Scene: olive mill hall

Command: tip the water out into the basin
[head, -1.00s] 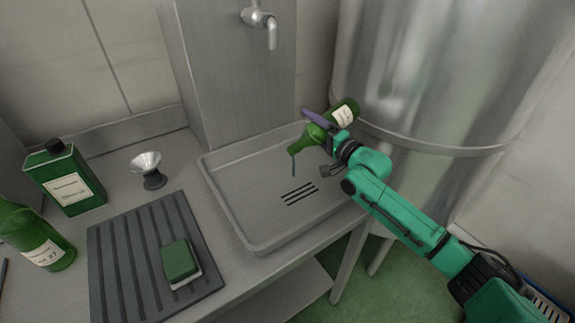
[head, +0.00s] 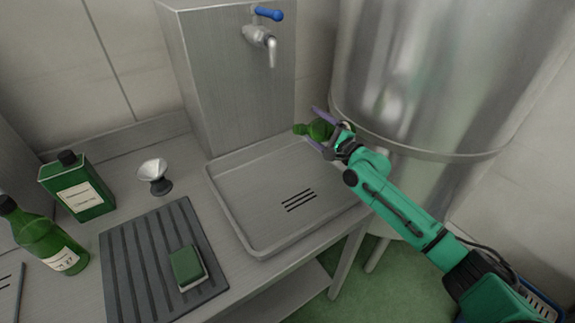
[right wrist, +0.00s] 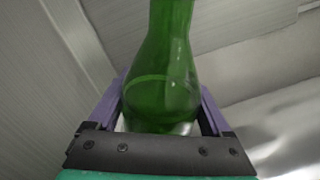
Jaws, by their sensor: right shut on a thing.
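A green glass bottle (head: 318,129) is held above the back right of the grey metal basin (head: 250,190). It lies close to level, its neck pointing left over the basin. No stream shows at its mouth. My right gripper (head: 314,126) is shut on it with purple fingers on either side. The right wrist view shows the bottle (right wrist: 165,60) between the fingers. A pale line crosses its glass; I cannot tell whether liquid is inside. The basin looks bare, with slots in its floor. My left gripper is not in view.
A tap (head: 262,38) juts out above the basin's back. A large steel tank (head: 420,80) stands close on the right. On the left are a ribbed mat (head: 140,250) with a sponge (head: 187,268), a funnel (head: 153,172), a green can (head: 78,187) and another bottle (head: 45,240).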

